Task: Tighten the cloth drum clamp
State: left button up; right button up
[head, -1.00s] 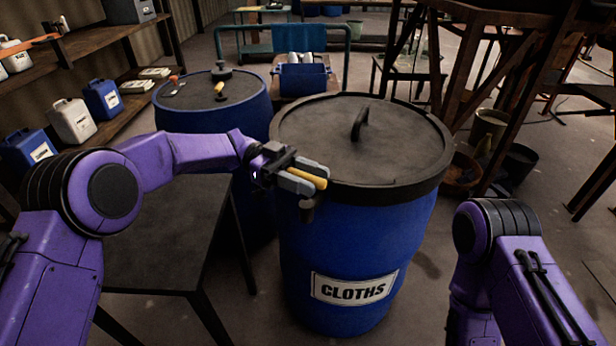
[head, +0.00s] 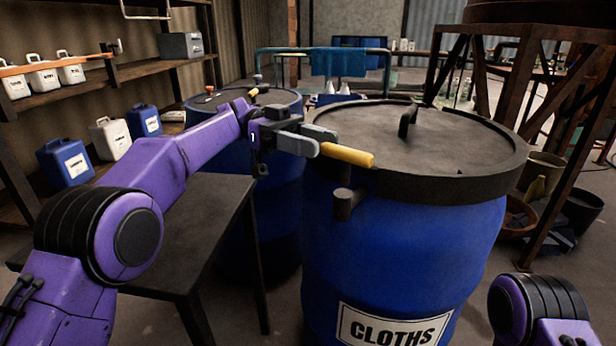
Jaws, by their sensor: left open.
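The cloth drum (head: 405,255) is a blue barrel labelled CLOTHS, right of centre, with a dark lid (head: 455,140). A dark clamp ring (head: 450,187) runs around its top edge. A yellow clamp handle (head: 348,155) lies along the ring at the near left side. A dark stub (head: 346,204) sticks out below it. My left gripper (head: 325,143) is open, its grey fingers pointing right at the handle's left end. I cannot tell whether they touch it. My right gripper is out of view; only part of that arm shows at the lower right.
A dark table (head: 190,225) stands left of the drum. A second blue drum (head: 285,190) is behind my left arm. Shelves with several jugs (head: 66,163) line the left wall. Buckets (head: 541,174) and a rusty frame stand at the right.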

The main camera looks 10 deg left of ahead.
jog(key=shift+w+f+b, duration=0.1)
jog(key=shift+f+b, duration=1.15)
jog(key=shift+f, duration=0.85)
